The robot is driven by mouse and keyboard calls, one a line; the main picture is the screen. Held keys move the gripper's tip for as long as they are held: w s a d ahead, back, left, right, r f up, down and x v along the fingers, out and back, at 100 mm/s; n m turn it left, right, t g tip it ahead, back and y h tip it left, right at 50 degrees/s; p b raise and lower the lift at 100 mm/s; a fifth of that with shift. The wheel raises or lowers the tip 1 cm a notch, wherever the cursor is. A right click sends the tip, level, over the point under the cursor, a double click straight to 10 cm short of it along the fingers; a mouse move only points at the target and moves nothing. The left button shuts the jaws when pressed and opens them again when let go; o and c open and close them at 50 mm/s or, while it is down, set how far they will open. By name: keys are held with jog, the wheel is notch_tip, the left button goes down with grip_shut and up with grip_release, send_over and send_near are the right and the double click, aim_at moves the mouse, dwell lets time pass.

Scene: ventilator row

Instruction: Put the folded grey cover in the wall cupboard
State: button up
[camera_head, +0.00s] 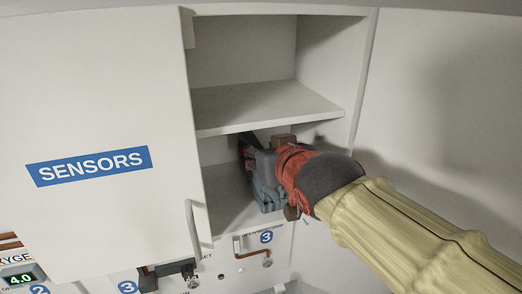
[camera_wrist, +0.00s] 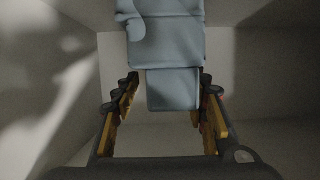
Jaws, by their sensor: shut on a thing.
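The folded grey cover (camera_head: 266,194) looks blue-grey and is partly hidden behind my gripper in the head view. In the wrist view the cover (camera_wrist: 172,88) lies between my fingers and extends away beyond the fingertips. My gripper (camera_wrist: 168,92) is shut on it, with one finger on each side. In the head view my gripper (camera_head: 256,160) reaches from the right into the lower compartment of the open wall cupboard (camera_head: 270,105), below its middle shelf. Whether the cover rests on the cupboard floor cannot be told.
The open cupboard door, labelled SENSORS (camera_head: 90,165), stands at the left with its handle (camera_head: 194,228) near the opening. The upper compartment looks empty. The middle shelf edge (camera_head: 270,121) is close above my gripper. Panel fittings marked 3 (camera_head: 266,237) lie below the cupboard.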

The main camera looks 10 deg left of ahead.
jog(key=shift+s+d+f, duration=0.1)
jog(key=shift+s+f, duration=0.05)
jog(key=shift+f, duration=0.2)
jog(key=o, duration=1.4)
jog(key=shift+r, duration=0.15)
jog(key=shift+s+d+r, duration=0.15)
jog(key=shift+s, duration=0.1)
jog(key=b+v, duration=0.2)
jog(key=v, duration=0.9)
